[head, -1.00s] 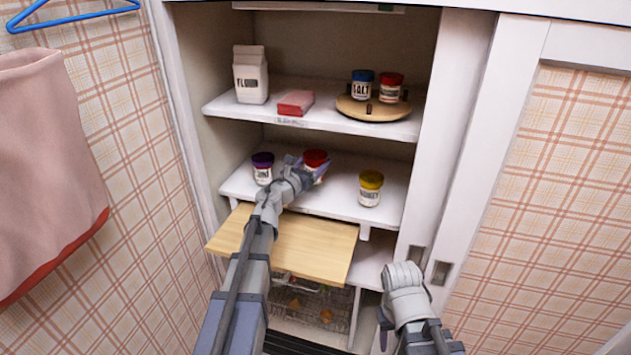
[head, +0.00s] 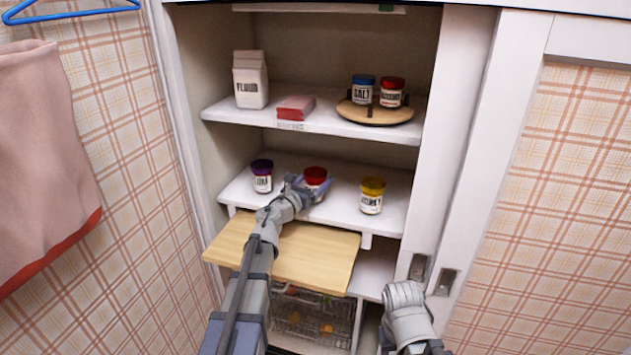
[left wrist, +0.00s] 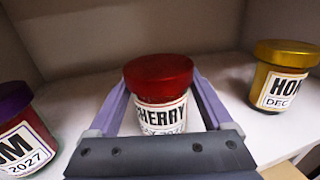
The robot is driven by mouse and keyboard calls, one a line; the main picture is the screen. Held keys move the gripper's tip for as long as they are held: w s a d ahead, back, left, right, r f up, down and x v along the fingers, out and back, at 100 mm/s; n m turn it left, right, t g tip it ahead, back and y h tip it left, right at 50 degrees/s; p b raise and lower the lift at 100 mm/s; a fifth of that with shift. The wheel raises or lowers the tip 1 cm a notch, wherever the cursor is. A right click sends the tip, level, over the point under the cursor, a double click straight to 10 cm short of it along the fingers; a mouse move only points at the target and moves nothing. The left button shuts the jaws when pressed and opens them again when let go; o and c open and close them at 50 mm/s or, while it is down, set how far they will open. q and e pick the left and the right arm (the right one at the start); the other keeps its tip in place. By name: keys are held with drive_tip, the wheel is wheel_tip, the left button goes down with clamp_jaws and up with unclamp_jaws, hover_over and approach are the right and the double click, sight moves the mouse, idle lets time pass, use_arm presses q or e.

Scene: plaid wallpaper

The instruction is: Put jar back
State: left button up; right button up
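The cherry jar (head: 316,177), with a red lid, is on or just above the middle shelf (head: 335,207), between two other jars. My left gripper (head: 312,186) has its fingers on both sides of it and seems shut on it. In the left wrist view the cherry jar (left wrist: 161,100) is upright between the purple fingers of the left gripper (left wrist: 163,95); its base is hidden. My right arm shows at the bottom right, near the cabinet's right frame; I cannot make out its fingertips.
A purple-lidded jar (head: 262,176) stands to the left, and a yellow-lidded honey jar (head: 372,196) to the right. A wooden board (head: 285,252) juts out below.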

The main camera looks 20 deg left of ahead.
use_arm(q)
drive_tip(key=shift+o, duration=1)
drive_tip(key=shift+r, duration=0.2)
drive_tip(key=v, duration=1.2)
drive_tip(key=shift+c, duration=0.2)
